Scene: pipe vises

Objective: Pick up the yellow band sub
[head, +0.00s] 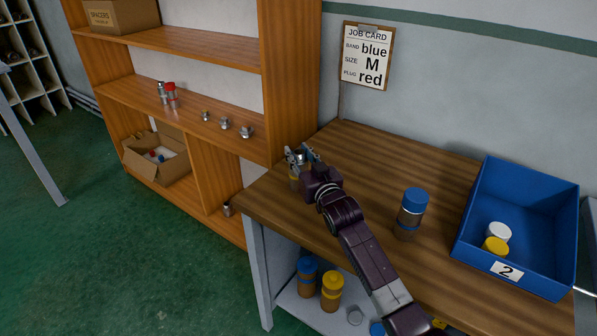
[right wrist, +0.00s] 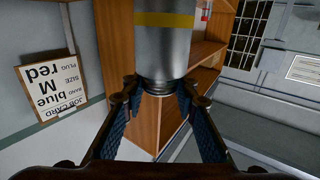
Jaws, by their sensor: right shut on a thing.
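The yellow band sub (right wrist: 163,45) is a silver cylinder with a yellow band near the top of the right wrist view and a narrower threaded end. My right gripper (right wrist: 160,92) has its two blue-padded fingers on either side of that narrower end, shut on it. In the head view my right gripper (head: 300,157) is over the far left corner of the wooden bench. There the sub is mostly hidden by the gripper, and I cannot tell whether it touches the bench. My left gripper is not in view.
A blue-capped jar (head: 411,214) stands on the bench (head: 374,167), left of a blue bin (head: 527,205) holding a white and a yellow cap. A job card (head: 367,55) reads blue, M, red. A wooden shelf (head: 190,101) holds small metal parts. Jars stand below the bench.

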